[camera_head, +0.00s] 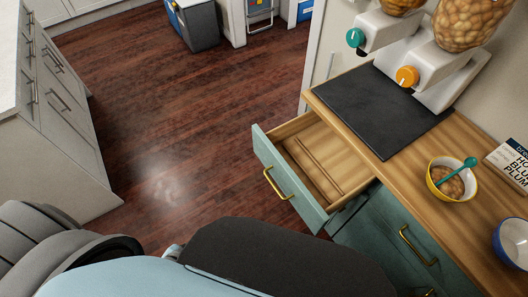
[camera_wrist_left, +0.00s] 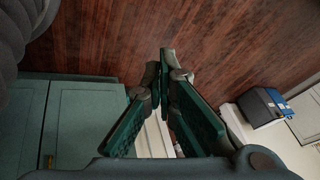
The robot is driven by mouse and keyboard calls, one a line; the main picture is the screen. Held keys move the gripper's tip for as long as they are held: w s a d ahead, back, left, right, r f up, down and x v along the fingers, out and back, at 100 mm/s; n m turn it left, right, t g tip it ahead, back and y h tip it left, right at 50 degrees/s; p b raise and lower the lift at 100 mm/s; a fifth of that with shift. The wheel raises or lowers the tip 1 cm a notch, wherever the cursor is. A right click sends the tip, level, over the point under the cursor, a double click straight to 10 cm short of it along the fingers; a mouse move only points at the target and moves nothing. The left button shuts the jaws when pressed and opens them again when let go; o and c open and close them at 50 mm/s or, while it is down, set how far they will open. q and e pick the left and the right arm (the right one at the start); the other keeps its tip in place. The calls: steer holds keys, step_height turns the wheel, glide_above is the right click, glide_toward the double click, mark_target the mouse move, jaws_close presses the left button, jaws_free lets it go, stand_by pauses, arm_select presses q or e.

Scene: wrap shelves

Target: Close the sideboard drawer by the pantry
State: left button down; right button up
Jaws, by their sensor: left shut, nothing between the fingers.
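The sideboard drawer (camera_head: 290,180) stands pulled out in the head view, with a teal front, a brass handle (camera_head: 276,183) and an empty wooden inside with a thin divider. The sideboard (camera_head: 415,160) has a wooden top and teal fronts. My left gripper (camera_wrist_left: 166,62) shows in the left wrist view with its green-padded fingers shut and nothing between them. Teal cabinet fronts (camera_wrist_left: 75,125) lie to its left there. In the head view my arm covers the bottom middle, and the left fingers cannot be made out. I see no contact with the drawer. My right gripper is not in view.
On the sideboard top are a black mat (camera_head: 380,105), dispensers (camera_head: 435,60), a yellow bowl (camera_head: 450,182) with a teal spoon, a blue bowl (camera_head: 513,242) and a book (camera_head: 513,160). A white counter unit (camera_head: 55,110) stands left. The wooden floor (camera_head: 190,110) between is clear.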

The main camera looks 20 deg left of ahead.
arm_select(q)
steer(key=w+a+m+t+b, duration=0.3)
steer(key=w+m+t+b, duration=0.2)
steer(key=w, duration=0.8)
steer(key=m+t+h+b, duration=0.4)
steer(key=m+h+b, duration=0.8)
steer(key=m, duration=0.5)
glide_toward(265, 157)
steer(key=w+a+p+v, duration=0.1)
steer(key=v, duration=0.6)
steer(key=shift+g+h, duration=0.3)
steer(key=shift+h, duration=0.3)
steer(key=x, duration=1.2)
steer(key=shift+w+d, duration=0.2)
steer(key=shift+d, duration=0.15)
steer(key=shift+w+d, duration=0.4)
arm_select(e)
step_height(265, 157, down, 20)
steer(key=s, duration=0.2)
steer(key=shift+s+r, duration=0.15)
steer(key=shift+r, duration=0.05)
arm_select(q)
steer(key=shift+w, duration=0.1)
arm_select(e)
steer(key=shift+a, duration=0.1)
